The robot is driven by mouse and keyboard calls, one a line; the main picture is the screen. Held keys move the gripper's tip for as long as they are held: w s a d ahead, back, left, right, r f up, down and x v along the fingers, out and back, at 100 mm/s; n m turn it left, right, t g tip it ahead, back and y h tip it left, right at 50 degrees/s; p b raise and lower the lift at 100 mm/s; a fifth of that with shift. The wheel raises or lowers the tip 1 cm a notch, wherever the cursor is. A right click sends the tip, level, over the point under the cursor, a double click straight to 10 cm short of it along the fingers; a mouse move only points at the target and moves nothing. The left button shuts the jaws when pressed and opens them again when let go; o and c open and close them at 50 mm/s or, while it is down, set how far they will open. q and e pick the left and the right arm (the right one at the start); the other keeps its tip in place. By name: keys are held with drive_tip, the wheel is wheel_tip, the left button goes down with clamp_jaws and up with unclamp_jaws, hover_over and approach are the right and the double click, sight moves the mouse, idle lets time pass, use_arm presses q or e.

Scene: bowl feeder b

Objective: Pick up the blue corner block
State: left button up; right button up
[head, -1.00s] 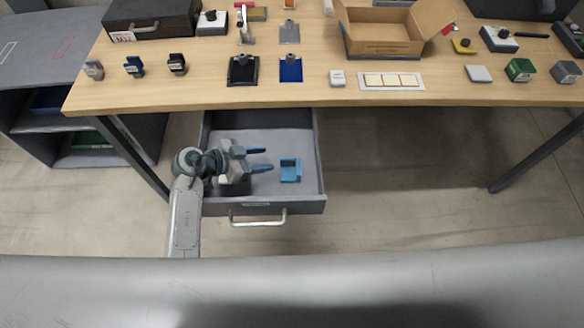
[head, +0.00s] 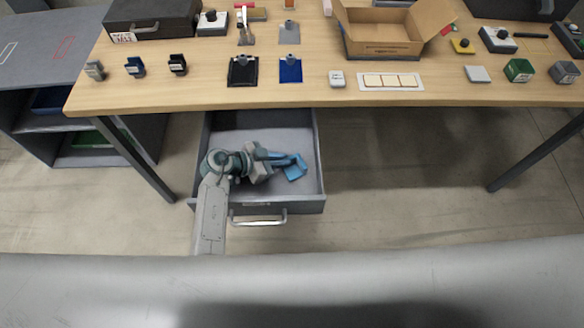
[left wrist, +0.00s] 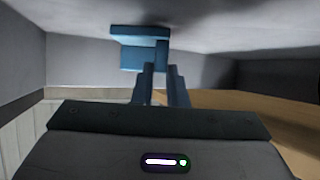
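The blue corner block (head: 296,171) is in the open drawer under the table, turned at an angle. My left gripper (head: 283,160) reaches into the drawer from the front left, its fingertips at the block. In the left wrist view the block (left wrist: 140,48) is straight ahead, and the two fingers (left wrist: 160,72) are close together with a thin wall of the block between their tips. The left gripper looks shut on that wall. I cannot tell whether the block touches the drawer floor. My right gripper is not in view.
The grey drawer (head: 321,170) has raised walls around the gripper and a front handle (head: 258,222). The wooden table (head: 210,98) overhangs the back of the drawer and carries several small blocks, plates and an open cardboard box (head: 385,47). The drawer holds nothing else visible.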

use_arm(q)
clamp_jaws()
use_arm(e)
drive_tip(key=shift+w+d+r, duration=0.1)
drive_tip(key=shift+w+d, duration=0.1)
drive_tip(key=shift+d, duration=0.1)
